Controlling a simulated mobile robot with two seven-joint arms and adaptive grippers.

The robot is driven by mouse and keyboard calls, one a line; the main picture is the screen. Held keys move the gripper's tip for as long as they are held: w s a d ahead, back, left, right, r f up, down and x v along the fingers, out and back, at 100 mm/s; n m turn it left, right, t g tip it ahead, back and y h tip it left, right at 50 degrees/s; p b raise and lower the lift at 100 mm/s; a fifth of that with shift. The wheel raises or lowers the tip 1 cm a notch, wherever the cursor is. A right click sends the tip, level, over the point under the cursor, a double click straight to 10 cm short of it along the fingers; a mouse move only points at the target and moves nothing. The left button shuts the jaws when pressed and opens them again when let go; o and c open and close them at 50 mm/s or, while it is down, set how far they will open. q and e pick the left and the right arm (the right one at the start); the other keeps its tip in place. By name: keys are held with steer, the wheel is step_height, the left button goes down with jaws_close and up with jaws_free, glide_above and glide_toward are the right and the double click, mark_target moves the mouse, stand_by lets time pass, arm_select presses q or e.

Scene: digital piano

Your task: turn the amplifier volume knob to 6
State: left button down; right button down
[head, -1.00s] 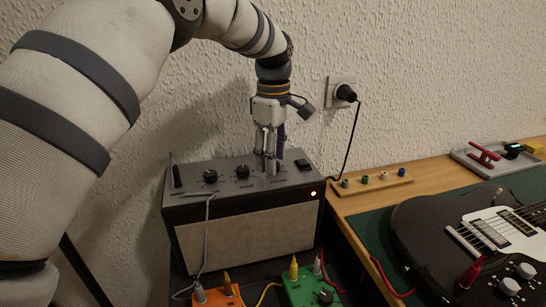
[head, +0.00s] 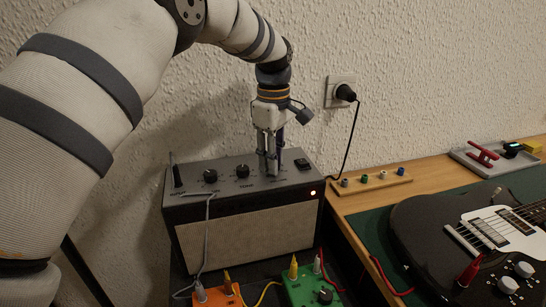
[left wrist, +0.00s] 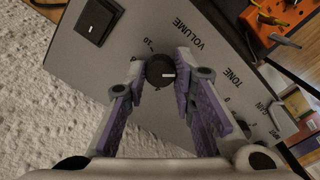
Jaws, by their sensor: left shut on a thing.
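The amplifier (head: 245,220) stands against the wall, with its knobs on the grey top panel. My left gripper (head: 271,170) points straight down at the right part of that panel. In the left wrist view the black volume knob (left wrist: 159,71) sits between the two purple-padded fingers (left wrist: 160,62), which are shut on it. Its white pointer mark faces right in that view, towards the right finger. The word VOLUME and a 10 show beside it; most other scale numbers are hidden by the fingers. My right gripper is not in view.
A black rocker switch (head: 303,164) is close to the right of the gripper. The tone knob (head: 242,171) and another knob (head: 210,176) are to its left. Pedals (head: 310,288) and a guitar (head: 470,240) lie in front and right.

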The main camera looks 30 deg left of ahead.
arm_select(q)
steer(key=shift+r+m, duration=0.1)
steer(key=shift+m, duration=1.1)
steer(key=m+p, duration=0.1)
steer(key=m, duration=0.2)
steer(key=shift+m, duration=0.3)
steer(key=m, duration=0.3)
steer(key=shift+m, duration=0.3)
steer(key=m, duration=0.4)
steer(key=shift+m, duration=0.3)
steer(key=m, duration=0.3)
steer(key=shift+f+m, duration=0.2)
steer(key=shift+m, duration=0.1)
steer(key=m, duration=0.3)
steer(key=shift+m, duration=0.3)
steer(key=m, duration=0.3)
steer(key=shift+m, duration=2.1)
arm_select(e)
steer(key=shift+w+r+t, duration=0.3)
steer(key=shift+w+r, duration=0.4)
arm_select(q)
steer(key=shift+m, duration=0.3)
